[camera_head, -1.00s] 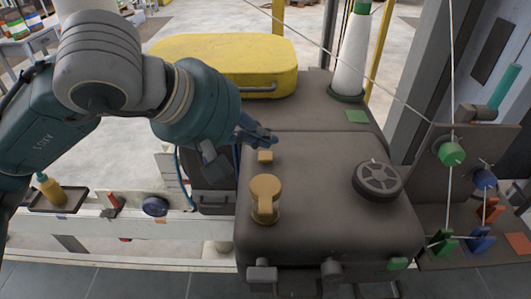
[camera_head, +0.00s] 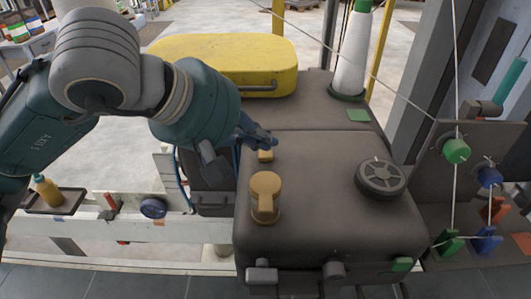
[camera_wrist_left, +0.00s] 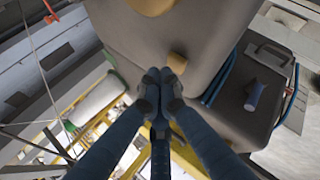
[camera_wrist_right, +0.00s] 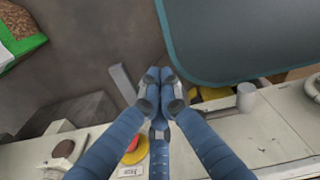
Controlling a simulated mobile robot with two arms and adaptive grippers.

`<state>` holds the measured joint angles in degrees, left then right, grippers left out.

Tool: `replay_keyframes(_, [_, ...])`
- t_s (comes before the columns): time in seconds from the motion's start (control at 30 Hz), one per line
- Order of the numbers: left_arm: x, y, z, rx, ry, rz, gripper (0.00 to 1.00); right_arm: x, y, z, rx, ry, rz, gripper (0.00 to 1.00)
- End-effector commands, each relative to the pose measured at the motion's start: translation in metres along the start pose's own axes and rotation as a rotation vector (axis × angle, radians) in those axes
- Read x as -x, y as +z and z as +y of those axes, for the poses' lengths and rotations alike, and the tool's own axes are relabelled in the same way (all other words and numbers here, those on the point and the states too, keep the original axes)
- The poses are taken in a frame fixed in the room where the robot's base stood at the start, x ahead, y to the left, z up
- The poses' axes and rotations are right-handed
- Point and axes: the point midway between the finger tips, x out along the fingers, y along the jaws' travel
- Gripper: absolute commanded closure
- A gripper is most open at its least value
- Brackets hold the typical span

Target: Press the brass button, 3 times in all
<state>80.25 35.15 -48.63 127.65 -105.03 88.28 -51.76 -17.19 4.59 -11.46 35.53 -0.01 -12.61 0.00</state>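A small brass block-shaped button (camera_head: 265,156) sits on top of the dark grey machine housing (camera_head: 330,220), near its left edge. A larger brass piece with a round head (camera_head: 265,185) stands in front of it. In the left wrist view the small brass button (camera_wrist_left: 177,62) is just beyond the fingertips. My left gripper (camera_head: 266,141) is shut and empty, right at the back of the small button and overlapping its upper edge; I cannot tell whether they touch. My right gripper (camera_wrist_right: 163,88) is shut and empty, outside the head view.
A black handwheel (camera_head: 380,178) is on the housing's right. A yellow lidded case (camera_head: 225,65) and a white cone (camera_head: 354,50) stand behind. Strings and coloured clips are at right. The right wrist view shows a red-and-yellow button (camera_wrist_right: 136,152) and a green pellet bag (camera_wrist_right: 20,30).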

Motion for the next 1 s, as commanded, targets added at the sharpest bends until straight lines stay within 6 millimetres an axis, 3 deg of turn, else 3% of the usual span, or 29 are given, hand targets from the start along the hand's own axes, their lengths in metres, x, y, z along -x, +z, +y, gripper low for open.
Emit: replay_keyframes(1.0, [-0.005, 0.0, -0.005, 0.0, 0.0, 0.001, 1.0, -0.011, 0.001, -0.001, 0.0, 0.0, 0.0, 1.0])
